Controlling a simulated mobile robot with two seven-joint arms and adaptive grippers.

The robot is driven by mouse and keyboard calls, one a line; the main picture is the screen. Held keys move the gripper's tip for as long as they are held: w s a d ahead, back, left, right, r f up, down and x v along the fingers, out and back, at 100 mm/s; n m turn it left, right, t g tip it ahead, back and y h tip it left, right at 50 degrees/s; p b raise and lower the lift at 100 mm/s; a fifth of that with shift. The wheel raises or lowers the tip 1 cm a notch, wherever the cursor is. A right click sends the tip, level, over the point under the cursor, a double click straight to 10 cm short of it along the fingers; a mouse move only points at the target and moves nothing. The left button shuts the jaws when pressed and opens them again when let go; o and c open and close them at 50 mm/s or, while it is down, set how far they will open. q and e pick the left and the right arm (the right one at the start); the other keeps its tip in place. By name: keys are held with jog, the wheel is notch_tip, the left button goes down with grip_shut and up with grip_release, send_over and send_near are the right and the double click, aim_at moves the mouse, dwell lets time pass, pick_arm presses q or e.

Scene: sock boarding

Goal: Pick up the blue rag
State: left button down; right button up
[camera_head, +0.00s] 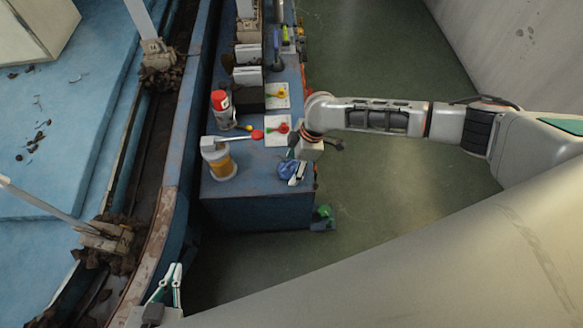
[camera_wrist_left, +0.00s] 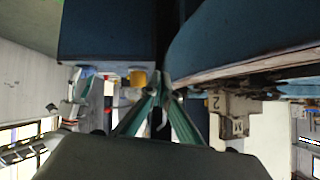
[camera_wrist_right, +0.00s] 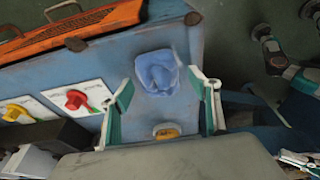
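The blue rag (camera_head: 287,168) lies crumpled on the near right part of the blue bench top in the head view. It shows clearly in the right wrist view (camera_wrist_right: 157,72), lying just beyond and between the fingertips. My right gripper (camera_wrist_right: 165,92) is open with nothing between its fingers. In the head view my right gripper (camera_head: 297,172) is over the rag and partly hides it. My left gripper (camera_head: 174,270) is low in the head view, away from the rag. Its fingertips (camera_wrist_left: 160,82) come together in the left wrist view, shut and empty.
The bench (camera_head: 240,190) also holds a yellow jar (camera_head: 220,168), a red-capped can (camera_head: 221,103) and white panels with red (camera_head: 278,131) and yellow (camera_head: 277,95) handles. The blue boat-like edge (camera_head: 180,150) runs along its left. Green floor (camera_head: 385,185) is open to the right.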

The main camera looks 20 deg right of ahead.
aim_at(293, 164)
jog(key=c, duration=1.1)
pick_arm(q)
jog(key=shift+a+f, duration=0.1)
jog(key=shift+f, duration=0.05)
pick_arm(e)
jog(key=shift+r, duration=0.15)
